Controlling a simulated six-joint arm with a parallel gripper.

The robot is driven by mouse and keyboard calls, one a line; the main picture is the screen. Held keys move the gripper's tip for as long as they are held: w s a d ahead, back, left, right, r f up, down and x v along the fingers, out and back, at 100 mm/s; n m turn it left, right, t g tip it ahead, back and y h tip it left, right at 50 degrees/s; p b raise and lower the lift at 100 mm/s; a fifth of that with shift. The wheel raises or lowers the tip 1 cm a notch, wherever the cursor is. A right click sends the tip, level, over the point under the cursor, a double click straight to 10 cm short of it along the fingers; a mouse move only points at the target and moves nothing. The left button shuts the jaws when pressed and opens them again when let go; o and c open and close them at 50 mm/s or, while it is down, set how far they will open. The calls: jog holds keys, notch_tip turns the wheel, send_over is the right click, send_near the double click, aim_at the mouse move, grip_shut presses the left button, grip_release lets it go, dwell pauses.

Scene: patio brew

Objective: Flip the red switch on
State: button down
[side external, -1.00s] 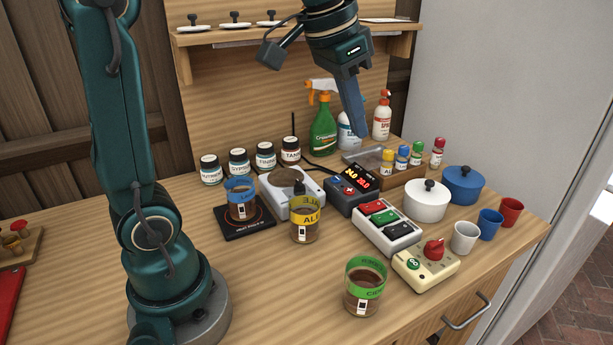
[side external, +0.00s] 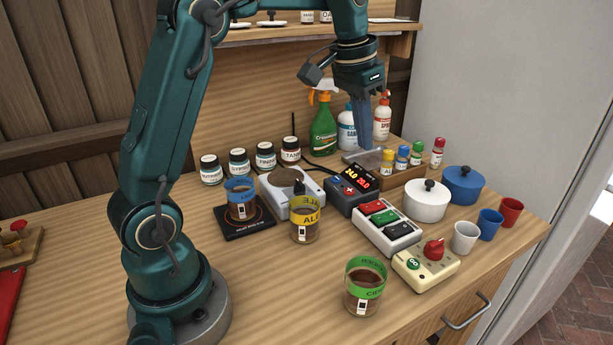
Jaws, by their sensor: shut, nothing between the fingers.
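The red switch (side external: 372,207) is the rearmost of three rockers on a white switch box (side external: 367,232). A green switch (side external: 384,217) and a black switch (side external: 398,230) sit in front of it. I cannot tell from this view which way the red rocker is tipped. My gripper (side external: 366,148) points down, shut and empty. In the picture its tip is above the red switch, apart from it, and overlaps the area by the wooden tray. Its exact height and depth are unclear.
A wooden tray with small bottles (side external: 404,180), a white pot (side external: 426,203) and a cream box with a red knob (side external: 425,272) are close by. A green-banded cup (side external: 364,289) stands in front.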

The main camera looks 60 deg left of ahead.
aim_at(365, 207)
jog(key=x, duration=0.8)
jog(key=s+x, duration=0.1)
jog(key=x, duration=0.3)
jog(key=shift+f, duration=0.45)
jog(key=shift+s+f, duration=0.1)
jog(key=shift+f, duration=0.3)
jog(key=shift+s+f, duration=0.15)
jog(key=shift+f, duration=0.2)
jog(key=shift+r, duration=0.1)
jog(key=shift+r, duration=0.75)
